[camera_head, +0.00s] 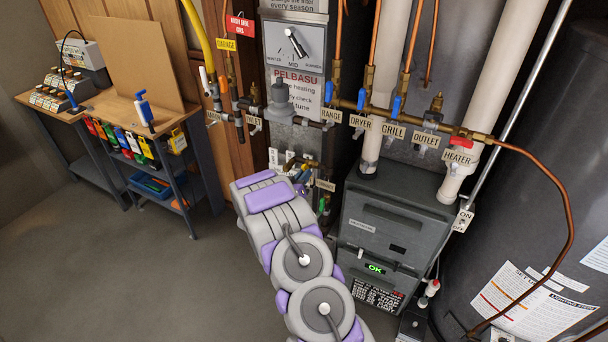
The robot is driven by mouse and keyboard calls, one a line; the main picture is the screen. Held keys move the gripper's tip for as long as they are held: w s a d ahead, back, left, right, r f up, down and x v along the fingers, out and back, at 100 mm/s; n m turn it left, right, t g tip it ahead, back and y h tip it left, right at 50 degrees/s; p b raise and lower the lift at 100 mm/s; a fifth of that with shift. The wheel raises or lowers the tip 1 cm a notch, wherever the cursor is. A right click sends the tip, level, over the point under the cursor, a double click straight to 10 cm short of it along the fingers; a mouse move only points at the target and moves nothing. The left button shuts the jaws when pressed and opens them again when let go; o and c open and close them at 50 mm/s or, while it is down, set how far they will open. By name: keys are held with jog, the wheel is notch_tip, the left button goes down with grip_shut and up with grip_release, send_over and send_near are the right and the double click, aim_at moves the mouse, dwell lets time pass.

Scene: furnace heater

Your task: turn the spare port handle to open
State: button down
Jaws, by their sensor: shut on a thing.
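My arm (290,245) reaches up from the bottom of the view to the low pipework left of the grey furnace. My gripper cannot be made out; the purple and grey arm links cover that area. A low cluster of valves and pipes (308,167) shows just beyond the arm's far end, with small yellow and blue parts. A small tan label (325,185) hangs there, its text too small to read. A green part (322,204) shows below it. I cannot tell which of these is the spare port handle or how it is turned.
The grey furnace (385,215) stands right of my arm, with a dark tank (540,200) farther right. Labelled valves, such as the red heater handle (461,142), line the pipe above. A workbench (190,112) stands at left. The floor (130,270) at left is clear.

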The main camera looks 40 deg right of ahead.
jog(key=shift+w+r+n+p, duration=0.15)
jog(key=shift+r+n+p, duration=0.1)
jog(key=shift+n+p, duration=0.95)
jog(key=shift+p, duration=0.4)
jog(key=shift+f+n+p, duration=0.1)
jog(key=shift+n+p, duration=0.8)
jog(key=shift+n, duration=0.1)
jog(key=shift+f+n+p, duration=0.1)
jog(key=shift+n+p, duration=1.6)
jog(key=shift+n, duration=0.6)
